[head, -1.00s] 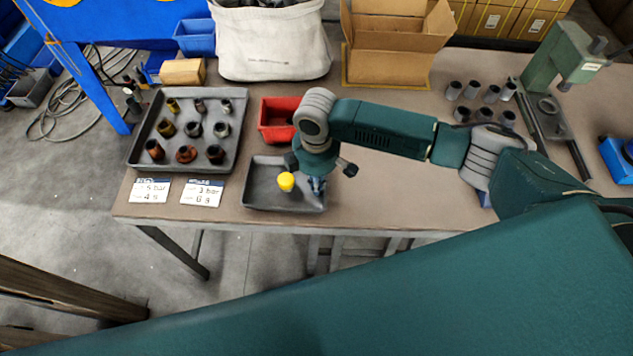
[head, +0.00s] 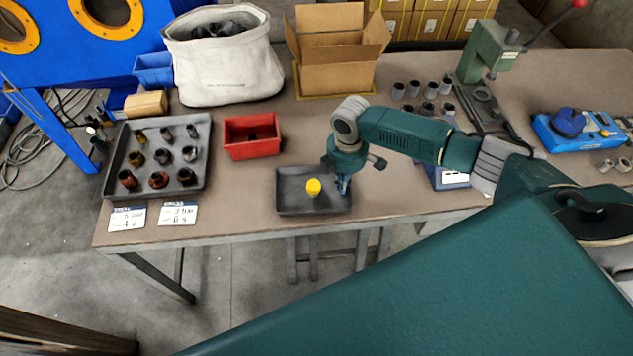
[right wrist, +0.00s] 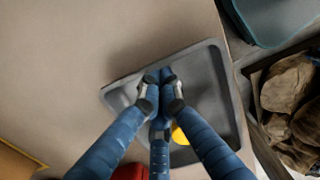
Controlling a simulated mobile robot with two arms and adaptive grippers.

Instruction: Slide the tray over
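A small dark grey tray (head: 292,186) sits near the front edge of the table, right of the red bin. It also fills the middle of the right wrist view (right wrist: 213,100). A yellow-topped piece (head: 313,187) stands in it; in the right wrist view it is partly hidden behind a finger (right wrist: 180,136). My right gripper (head: 343,187) is at the tray's right side. In the right wrist view its blue fingertips (right wrist: 160,74) are together, low by the tray wall. Whether they pinch the rim is unclear. My left gripper is out of view.
A red bin (head: 252,148) and a large tray (head: 117,160) of several bushings lie to the left. Two label cards (head: 178,214) lie at the front. A blue item (head: 447,178) is right of the gripper, partly behind my arm. Bare table lies between.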

